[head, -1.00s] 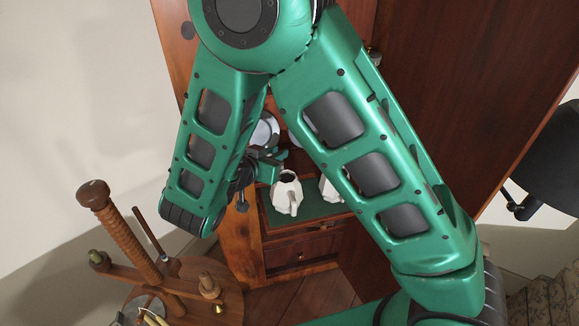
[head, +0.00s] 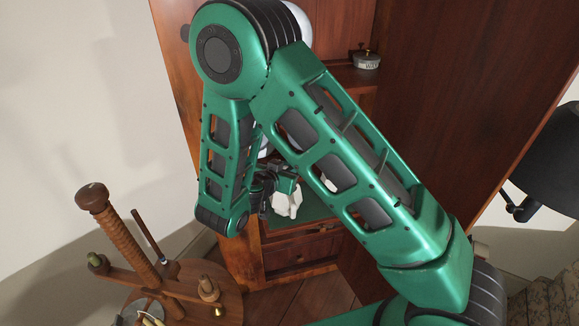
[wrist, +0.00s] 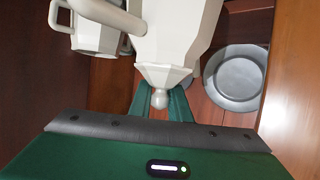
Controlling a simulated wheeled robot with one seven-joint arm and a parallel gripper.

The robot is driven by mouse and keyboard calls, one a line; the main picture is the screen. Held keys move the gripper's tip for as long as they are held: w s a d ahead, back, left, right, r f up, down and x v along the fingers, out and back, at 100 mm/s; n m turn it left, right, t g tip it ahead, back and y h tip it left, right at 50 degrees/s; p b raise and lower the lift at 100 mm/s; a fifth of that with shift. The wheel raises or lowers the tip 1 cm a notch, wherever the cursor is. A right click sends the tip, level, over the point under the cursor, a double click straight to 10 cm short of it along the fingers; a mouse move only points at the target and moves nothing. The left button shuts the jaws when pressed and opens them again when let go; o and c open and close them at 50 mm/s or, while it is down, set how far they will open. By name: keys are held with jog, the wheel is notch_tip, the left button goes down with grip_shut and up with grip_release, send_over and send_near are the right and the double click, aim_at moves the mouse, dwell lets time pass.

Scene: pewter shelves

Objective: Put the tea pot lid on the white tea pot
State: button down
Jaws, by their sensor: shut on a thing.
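The white tea pot (head: 287,202) stands on the green surface of the wooden cabinet, its top hidden by my gripper (head: 284,182). In the wrist view the faceted pot (wrist: 182,30) fills the top middle. The pale tea pot lid (wrist: 164,74) is at the pot's edge, with its knob (wrist: 159,99) between the green fingers of my gripper (wrist: 160,106). My gripper is shut on the lid by this knob. Lid and pot look very close or touching; I cannot tell whether the lid is seated.
A second white vessel with a handle (wrist: 98,28) stands beside the pot. A grey round plate (wrist: 236,78) is on the right in the wrist view. A lidded grey tin (head: 367,60) sits on an upper shelf. A wooden stand (head: 155,250) is at the front left.

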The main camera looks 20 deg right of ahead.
jog(key=c, duration=1.7)
grip_release()
jog(key=shift+o, duration=0.2)
